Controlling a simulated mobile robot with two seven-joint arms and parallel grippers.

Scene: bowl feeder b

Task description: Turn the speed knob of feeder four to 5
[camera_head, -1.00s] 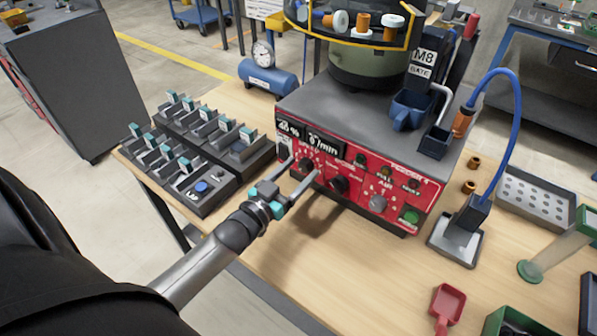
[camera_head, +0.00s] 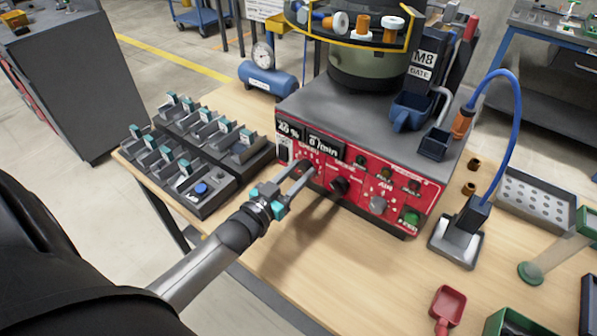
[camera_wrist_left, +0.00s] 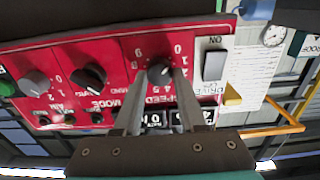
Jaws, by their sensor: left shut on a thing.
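The red control panel (camera_head: 366,188) is on the front of the grey feeder box; its label is too blurred to read surely now. The black speed knob (camera_wrist_left: 160,71) sits at the panel's left end, under the displays, and shows upside down in the left wrist view. Numbers ring it; I cannot tell which its pointer meets. My left gripper (camera_head: 306,172) is shut on the knob, one finger on each side, hiding most of it in the head view. My right gripper is not in view.
The black mode knob (camera_head: 340,186) and grey air knob (camera_head: 377,205) are to the right of the speed knob. A rocker switch (camera_wrist_left: 215,65) is close beside the fingers. Dark sorting trays (camera_head: 205,150) stand left of the box. The wooden table in front is mostly clear.

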